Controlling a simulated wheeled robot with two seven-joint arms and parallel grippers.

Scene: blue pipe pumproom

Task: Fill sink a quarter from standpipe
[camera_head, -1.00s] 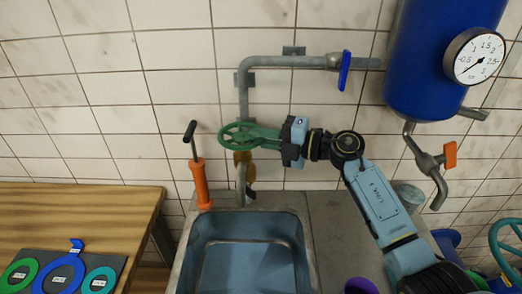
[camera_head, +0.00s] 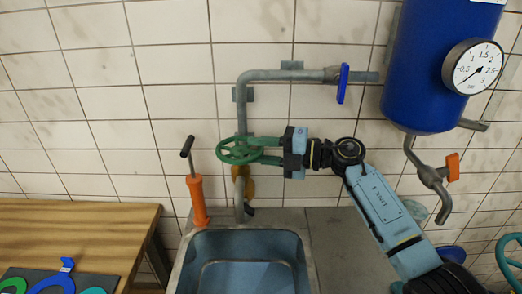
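The steel sink (camera_head: 190,258) is at the bottom centre, cut off by the frame edge. Its basin looks bluish, and I cannot tell any water level. A grey standpipe (camera_head: 243,116) runs down the wall behind it, with a spout (camera_head: 239,200) over the sink's back edge. No stream of water shows. A green handwheel (camera_head: 232,150) sits on the standpipe. My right gripper (camera_head: 262,150) reaches from the right to the handwheel's right rim. My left gripper is out of view.
A blue lever (camera_head: 343,84) is on the upper pipe. A blue tank (camera_head: 425,75) with a gauge (camera_head: 473,67) and an orange-handled tap (camera_head: 452,168) hangs at right. An orange hand pump (camera_head: 197,200) stands left of the spout. A wooden table (camera_head: 75,232) is at left.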

